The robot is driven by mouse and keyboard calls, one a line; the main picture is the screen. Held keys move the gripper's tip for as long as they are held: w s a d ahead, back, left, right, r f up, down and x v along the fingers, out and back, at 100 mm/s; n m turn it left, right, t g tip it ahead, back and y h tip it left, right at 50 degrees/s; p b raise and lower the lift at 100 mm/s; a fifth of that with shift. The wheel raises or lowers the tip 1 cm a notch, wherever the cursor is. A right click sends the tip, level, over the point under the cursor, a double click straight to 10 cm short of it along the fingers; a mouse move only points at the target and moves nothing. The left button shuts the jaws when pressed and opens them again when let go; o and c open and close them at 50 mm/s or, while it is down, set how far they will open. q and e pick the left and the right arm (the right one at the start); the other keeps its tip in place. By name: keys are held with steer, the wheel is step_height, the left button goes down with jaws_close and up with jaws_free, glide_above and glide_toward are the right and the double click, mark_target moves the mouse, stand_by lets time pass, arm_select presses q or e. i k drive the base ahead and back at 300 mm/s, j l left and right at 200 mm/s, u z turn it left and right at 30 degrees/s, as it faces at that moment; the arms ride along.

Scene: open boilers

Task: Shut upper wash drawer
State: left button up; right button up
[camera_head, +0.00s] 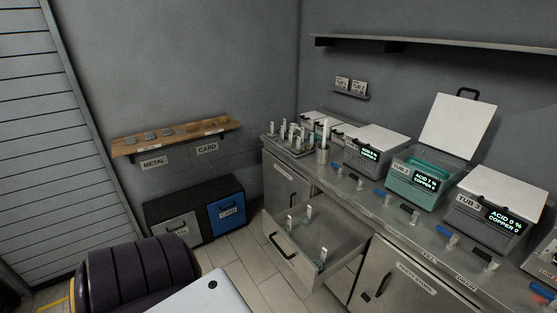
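An open metal drawer (333,262) is pulled out of the steel counter, below the worktop. Its front panel, with a dark bar handle (282,247), faces left and toward me. Several small pieces with white tags stand inside it. I cannot read a label that names it as the upper wash drawer. Neither of my grippers shows in the view.
Tub 1 (352,162) and Tub 3 (470,225) have lids down; Tub 2 (398,187) has its lid up. Metal (178,228) and card (228,214) bins stand on the floor left of the drawer. Tiled floor (240,262) between them is clear.

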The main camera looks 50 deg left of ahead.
mark_target(345, 236)
steer(key=i+j+u, duration=0.15)
steer(key=u, duration=0.3)
steer(key=i+j+u, duration=0.1)
steer(key=i+u, duration=0.15)
steer(key=u, duration=0.2)
steer(key=i+u, duration=0.2)
steer(key=u, duration=0.25)
steer(key=i+u, duration=0.25)
steer(key=u, duration=0.2)
